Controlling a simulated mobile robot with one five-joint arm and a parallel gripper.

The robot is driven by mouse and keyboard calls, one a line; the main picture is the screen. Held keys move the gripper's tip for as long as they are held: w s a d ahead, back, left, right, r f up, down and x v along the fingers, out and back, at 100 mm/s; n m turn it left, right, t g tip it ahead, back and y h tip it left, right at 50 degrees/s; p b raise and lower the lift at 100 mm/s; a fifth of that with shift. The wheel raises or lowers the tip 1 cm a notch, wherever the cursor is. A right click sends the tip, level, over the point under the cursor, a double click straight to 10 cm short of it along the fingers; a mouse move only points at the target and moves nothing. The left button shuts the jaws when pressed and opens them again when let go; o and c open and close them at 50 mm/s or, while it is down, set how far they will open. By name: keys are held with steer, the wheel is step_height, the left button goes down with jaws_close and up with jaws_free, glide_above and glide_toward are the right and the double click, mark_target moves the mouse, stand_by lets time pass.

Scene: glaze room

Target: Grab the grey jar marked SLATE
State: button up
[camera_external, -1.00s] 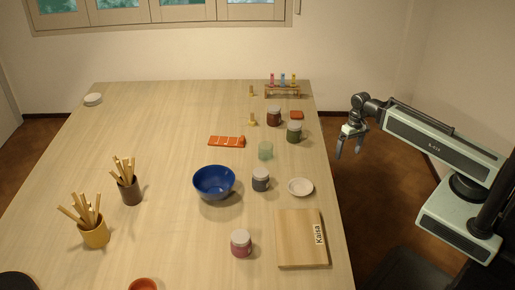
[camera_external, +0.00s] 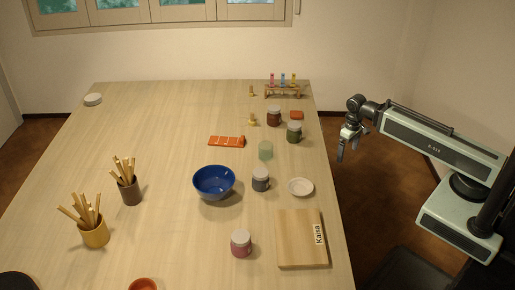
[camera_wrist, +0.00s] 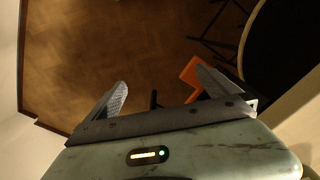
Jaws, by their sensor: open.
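A grey-blue jar with a pale lid (camera_external: 260,180) stands upright on the table, just right of the blue bowl (camera_external: 214,182). Its label is too small to read, so I cannot confirm SLATE. My gripper (camera_external: 346,151) hangs beyond the table's right edge, apart from the jar and to its right and farther back. In the wrist view its two fingers (camera_wrist: 160,92) are spread with nothing between them; they face brown floor. The jar does not show in the wrist view.
A small white dish (camera_external: 301,187) stands right of the jar, a wooden board (camera_external: 300,240) in front, a green glass (camera_external: 265,150) behind. A pink jar (camera_external: 241,243), a red-brown jar (camera_external: 274,116) and a green jar (camera_external: 294,132) also stand there.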

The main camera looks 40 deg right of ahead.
steer(key=shift+c, duration=0.3)
steer(key=c, duration=0.4)
steer(key=shift+c, duration=0.2)
